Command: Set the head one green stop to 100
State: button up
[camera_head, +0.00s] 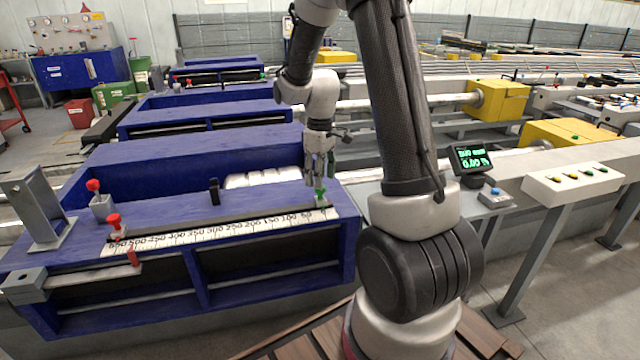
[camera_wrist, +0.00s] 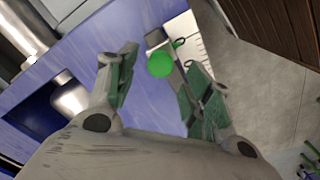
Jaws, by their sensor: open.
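The green stop (camera_head: 320,194) has a round green knob and stands at the right end of the numbered scale (camera_head: 215,232) on the near blue bench, close to the 50 mark. My gripper (camera_head: 319,172) points down just above it. In the wrist view the green knob (camera_wrist: 160,64) lies between the tips of my open gripper (camera_wrist: 159,58), with a gap on each side. I cannot tell whether the fingertips are down at knob height. The scale's numbers rise to the left, with 100 a little left of the stop.
A red stop (camera_head: 114,224) stands at the scale's left end, with another red knob (camera_head: 93,186) behind it. A black upright piece (camera_head: 214,191) stands behind the scale. A small display (camera_head: 471,159) and a button panel (camera_head: 574,182) are at the right. The rail between the stops looks clear.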

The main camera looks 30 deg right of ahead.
jog(key=shift+f, duration=1.5)
grip_shut()
jog(key=w+a, duration=0.1)
jog(key=a, duration=0.2)
jog(key=w+a, duration=0.1)
jog(key=a, duration=0.5)
jog(key=shift+w+a, duration=0.3)
jog(key=shift+w, duration=0.1)
grip_release()
